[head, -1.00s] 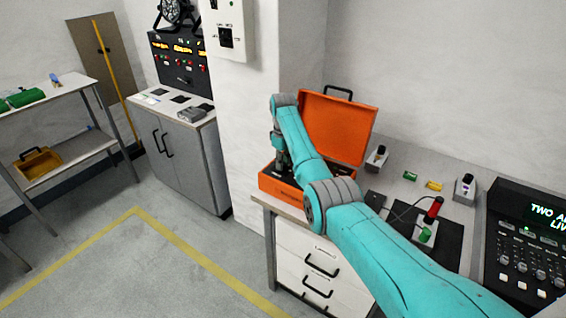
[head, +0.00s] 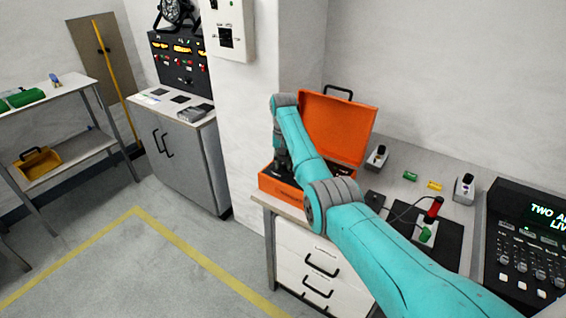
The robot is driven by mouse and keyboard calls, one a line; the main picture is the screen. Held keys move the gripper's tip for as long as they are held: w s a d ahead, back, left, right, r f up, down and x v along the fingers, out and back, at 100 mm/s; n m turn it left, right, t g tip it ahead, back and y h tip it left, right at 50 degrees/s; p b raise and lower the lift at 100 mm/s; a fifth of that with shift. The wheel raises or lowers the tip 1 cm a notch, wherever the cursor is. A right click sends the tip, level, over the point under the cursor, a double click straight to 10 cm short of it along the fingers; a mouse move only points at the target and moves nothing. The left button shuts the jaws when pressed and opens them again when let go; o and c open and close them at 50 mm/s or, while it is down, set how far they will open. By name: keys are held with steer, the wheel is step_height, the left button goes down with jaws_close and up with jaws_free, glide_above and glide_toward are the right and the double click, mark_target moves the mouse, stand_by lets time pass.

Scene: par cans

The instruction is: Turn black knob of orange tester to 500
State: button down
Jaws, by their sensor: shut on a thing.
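The orange tester (head: 338,126) is an open case on the left end of the bench, its lid raised at the back. Its front wall (head: 281,192) faces me. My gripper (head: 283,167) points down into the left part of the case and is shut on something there. The black knob is hidden behind my gripper and arm, so its setting cannot be read. My teal arm crosses over the case from the lower right.
A pillar stands left of the case. On the bench to the right are small grey devices (head: 376,158), a green piece (head: 410,175), a yellow piece (head: 434,185), a red-handled tool (head: 433,209) on a black mat and a console (head: 530,245). Floor at left is open.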

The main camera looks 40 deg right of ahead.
steer(key=m, duration=1.2)
steer(key=shift+m, duration=0.4)
steer(key=m, duration=1.1)
steer(key=shift+m, duration=0.3)
steer(key=c, duration=0.9)
jaws_free()
steer(key=shift+r, duration=0.1)
